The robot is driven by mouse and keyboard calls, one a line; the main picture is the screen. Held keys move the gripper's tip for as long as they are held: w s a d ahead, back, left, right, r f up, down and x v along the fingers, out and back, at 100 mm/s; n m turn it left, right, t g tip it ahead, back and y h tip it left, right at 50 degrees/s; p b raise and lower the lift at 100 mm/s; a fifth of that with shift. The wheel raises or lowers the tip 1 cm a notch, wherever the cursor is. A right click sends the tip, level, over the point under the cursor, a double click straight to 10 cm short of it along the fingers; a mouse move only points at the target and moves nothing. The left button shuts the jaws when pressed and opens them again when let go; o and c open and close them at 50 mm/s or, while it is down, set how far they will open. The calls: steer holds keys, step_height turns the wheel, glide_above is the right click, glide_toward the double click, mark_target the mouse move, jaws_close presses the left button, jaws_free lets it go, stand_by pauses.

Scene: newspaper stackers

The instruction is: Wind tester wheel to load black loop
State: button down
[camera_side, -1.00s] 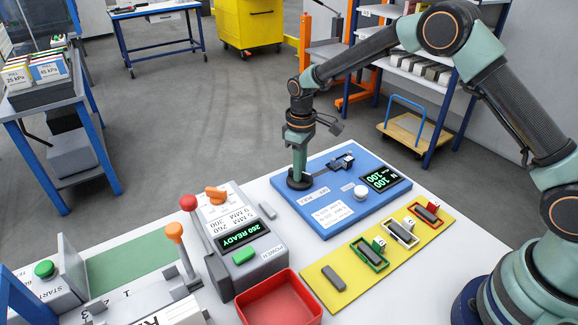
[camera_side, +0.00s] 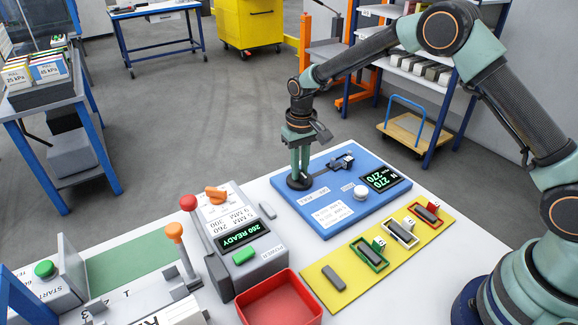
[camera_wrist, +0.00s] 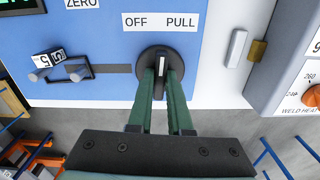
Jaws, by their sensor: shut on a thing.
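The tester is a blue plate (camera_side: 323,225) with a round black wheel (camera_wrist: 147,60) at one end. My gripper (camera_side: 300,176) points straight down and is shut on the wheel's raised bar; in the wrist view my two green fingers (camera_wrist: 162,80) flank it. The wheel's white mark points up the picture, between the labels OFF and PULL. A small black loop (camera_wrist: 75,61) sits around the tester's posts beside the slot, next to a tag that seems to read 5. The tester's display (camera_side: 380,181) shows 270 on both lines.
A yellow strip (camera_side: 318,275) with coloured frames and grey pieces lies in front. A red bin (camera_side: 281,299) stands at the front. A white knob (camera_side: 361,192) is on the tester.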

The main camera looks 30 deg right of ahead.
mark_target(301, 172)
steer(key=shift+r, duration=0.1)
steer(key=c, duration=0.8)
jaws_free()
steer(key=shift+c, duration=0.2)
step_height(301, 172, up, 12)
steer(key=s+d+r+t, duration=0.3)
steer(key=s+d+r, duration=0.2)
steer(key=s+r, duration=0.6)
steer(key=s+d+f+n+t, duration=0.1)
steer(key=s+d+t, duration=0.1)
steer(key=s, duration=0.9)
steer(key=shift+d+f+t, duration=0.25)
steer(key=shift+f+t, duration=0.05)
steer(key=shift+f, duration=0.1)
